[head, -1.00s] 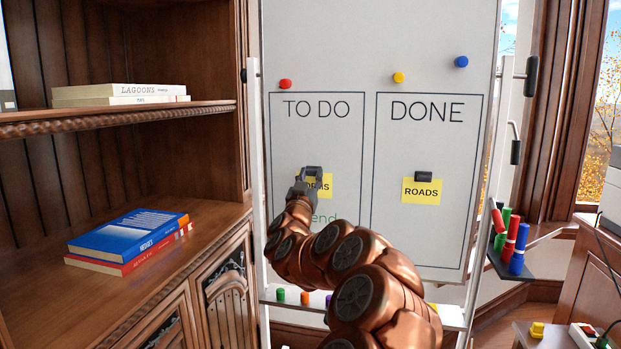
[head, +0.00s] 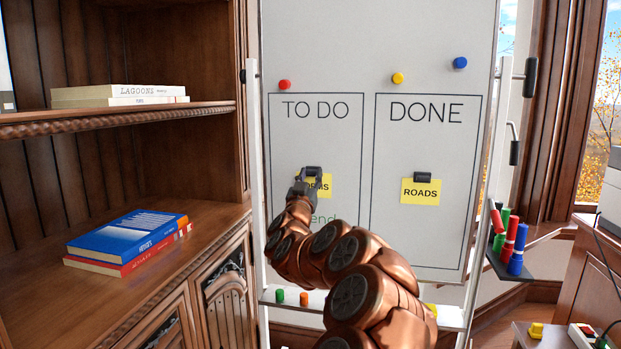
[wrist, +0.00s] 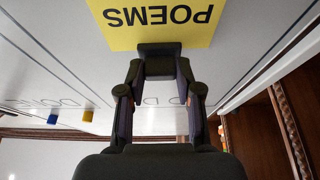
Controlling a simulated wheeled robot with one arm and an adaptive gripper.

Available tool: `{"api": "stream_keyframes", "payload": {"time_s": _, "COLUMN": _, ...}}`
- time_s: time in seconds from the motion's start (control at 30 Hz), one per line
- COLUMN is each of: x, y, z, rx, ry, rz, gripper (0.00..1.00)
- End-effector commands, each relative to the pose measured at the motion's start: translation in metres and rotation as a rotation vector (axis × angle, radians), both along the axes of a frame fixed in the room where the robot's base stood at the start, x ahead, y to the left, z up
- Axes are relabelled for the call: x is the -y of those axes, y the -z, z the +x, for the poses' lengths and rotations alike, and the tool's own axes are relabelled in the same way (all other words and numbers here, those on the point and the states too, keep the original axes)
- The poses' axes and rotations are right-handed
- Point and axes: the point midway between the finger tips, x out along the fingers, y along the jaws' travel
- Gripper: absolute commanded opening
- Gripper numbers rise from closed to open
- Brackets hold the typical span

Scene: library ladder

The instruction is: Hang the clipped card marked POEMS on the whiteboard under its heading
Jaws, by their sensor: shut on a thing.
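The yellow POEMS card (head: 322,187) is inside the TO DO box of the whiteboard (head: 380,40), below that heading. It looks close against the board; I cannot tell for sure that it touches. In the wrist view the card (wrist: 160,18) appears upside down, with its dark clip (wrist: 159,47) between my fingertips. My gripper (head: 306,178) is shut on the clip and hides the card's left part in the head view. Another yellow card, ROADS (head: 420,191), hangs by a dark clip in the DONE box.
Red (head: 285,84), yellow (head: 398,78) and blue (head: 460,62) magnets sit above the boxes. A wooden bookcase (head: 120,107) with books stands at left. A marker holder (head: 512,262) juts out at right.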

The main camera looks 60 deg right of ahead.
Motion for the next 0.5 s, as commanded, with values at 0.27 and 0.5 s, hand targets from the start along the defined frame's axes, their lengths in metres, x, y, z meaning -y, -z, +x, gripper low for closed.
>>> {"api": "stream_keyframes", "payload": {"time_s": 0.27, "x": 0.0001, "y": -0.0001, "z": -0.0001, "rx": 0.000, "ry": 0.000, "rz": 0.000, "gripper": 0.58}}
{"api": "stream_keyframes", "payload": {"time_s": 0.5, "x": 0.0001, "y": -0.0001, "z": -0.0001, "rx": 0.000, "ry": 0.000, "rz": 0.000, "gripper": 0.64}}
